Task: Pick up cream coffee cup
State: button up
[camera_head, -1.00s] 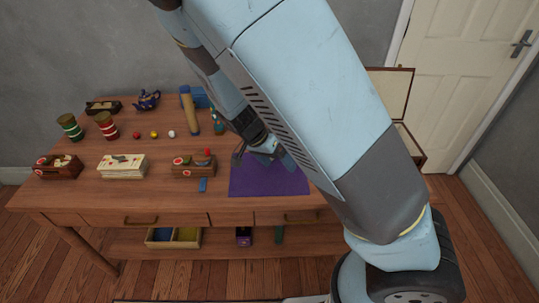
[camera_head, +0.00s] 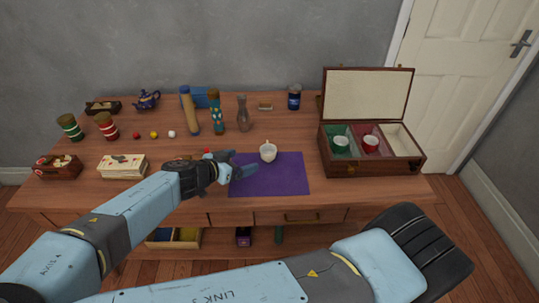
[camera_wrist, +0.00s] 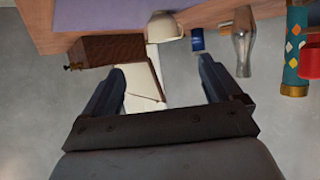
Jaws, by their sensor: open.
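The cream coffee cup (camera_head: 268,152) stands upright at the back edge of the purple mat (camera_head: 285,182), in the middle of the table. My gripper (camera_head: 246,168) is open and empty, low over the left part of the mat. The cup is to its right and a little behind it, apart from it. In the wrist view, the picture is upside down; the cup (camera_wrist: 164,25) shows at the top, beyond the gap between my open fingers (camera_wrist: 161,65). Nothing lies between the fingers.
An open wooden case (camera_head: 372,165) holding a green and a red cup stands right of the mat. A glass vase (camera_head: 242,115), a patterned tube (camera_head: 216,112) and a blue tin (camera_head: 294,97) stand behind. Stacked cards (camera_head: 122,167) lie left. The mat's right side is clear.

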jog(key=shift+w, duration=0.3)
send_near(272, 148)
jog(key=shift+w+d+f, duration=0.1)
jog(key=shift+d+f, duration=0.2)
jog(key=shift+f, duration=0.15)
jog(key=shift+r+x, duration=0.2)
jog(key=shift+x, duration=2.45)
jog(key=c, duration=1.1)
jog(key=shift+r, duration=0.15)
jog(key=shift+c, duration=0.2)
